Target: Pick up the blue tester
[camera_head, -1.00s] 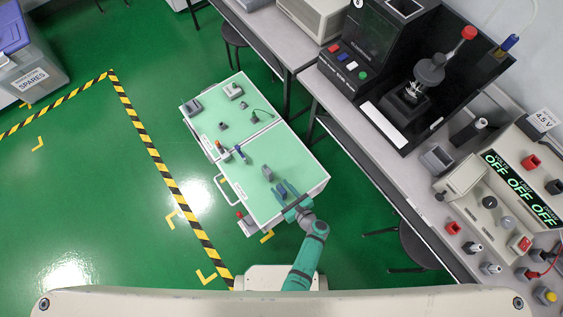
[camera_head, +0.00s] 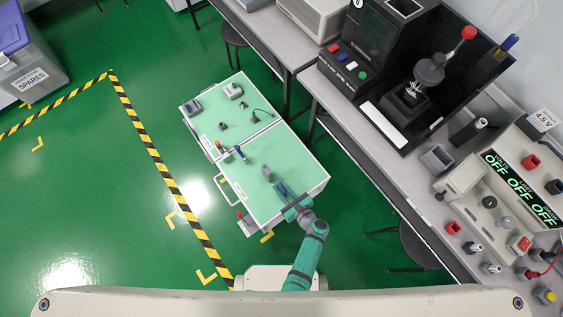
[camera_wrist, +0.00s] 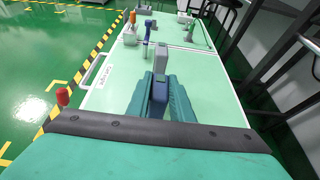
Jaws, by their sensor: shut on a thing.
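The blue tester (camera_wrist: 159,92) is dark blue and stands between the teal fingers of my gripper (camera_wrist: 161,98) in the wrist view. My gripper is shut on it from both sides, over the cart's pale green top. In the head view my gripper (camera_head: 281,189) is at the cart's near right end, and the fingers mostly hide the tester. I cannot tell whether the tester's base touches the cart top. A grey tester (camera_wrist: 161,60) stands just beyond it, apart from the fingers; it also shows in the head view (camera_head: 267,173).
A blue-handled tool (camera_head: 240,153) and an orange-topped item (camera_head: 219,145) are farther along the cart (camera_head: 295,172). Several small grey things stand at its far end. A workbench (camera_head: 345,124) runs along the right. A red knob (camera_wrist: 63,97) sticks out at the cart's left side.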

